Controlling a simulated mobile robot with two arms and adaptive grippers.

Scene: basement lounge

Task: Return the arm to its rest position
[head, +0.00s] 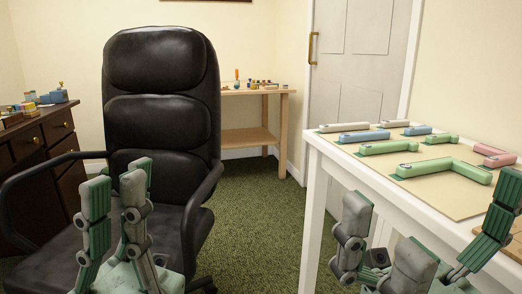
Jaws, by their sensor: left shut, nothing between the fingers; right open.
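My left gripper (116,202) is in front of the black office chair, in the lower left of the head view. Its grey-green fingers point up, and it is shut with nothing held. My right gripper (428,222) is at the lower right, in front of the white table. Its fingers are spread wide, open and empty. Most of both arms is out of the picture.
The black chair (160,65) stands close behind my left gripper. The white table (314,160) bears a mat with green, blue, pink and cream pieces. A dark dresser (25,140) is left, a wooden workbench (245,137) behind. Green carpet (255,220) is clear between chair and table.

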